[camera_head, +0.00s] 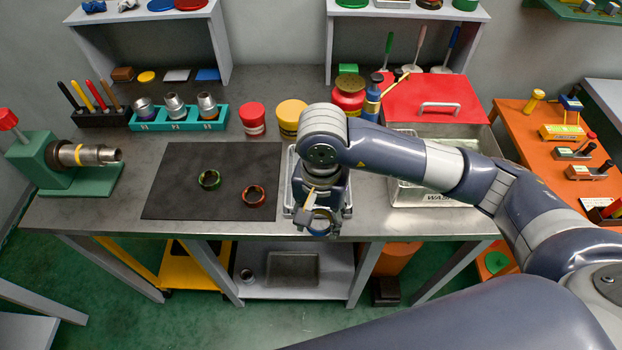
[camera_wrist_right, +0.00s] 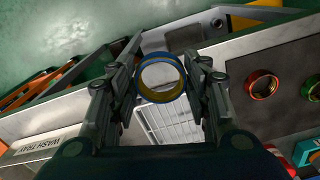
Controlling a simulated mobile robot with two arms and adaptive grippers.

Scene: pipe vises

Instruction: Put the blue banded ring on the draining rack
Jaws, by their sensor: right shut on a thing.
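My right gripper (camera_head: 320,226) is shut on the blue banded ring, near the front edge of the bench. In the right wrist view the ring (camera_wrist_right: 160,97) sits between the two fingertips of the gripper (camera_wrist_right: 163,80). Its outside shows blue and its inside is yellowish. The white wire draining rack (camera_head: 289,200) lies under my right gripper and is mostly hidden by it. In the wrist view the rack (camera_wrist_right: 168,125) shows just below the ring, and no other ring is visible on its bare part. My left gripper is not in view.
A green ring (camera_head: 209,180) and a red-orange ring (camera_head: 254,196) lie on the dark mat (camera_head: 180,175), left of the rack. The wash tray (camera_head: 440,194) with its red lid (camera_head: 425,98) stands right of the rack. Red and yellow jars (camera_head: 291,117) stand behind.

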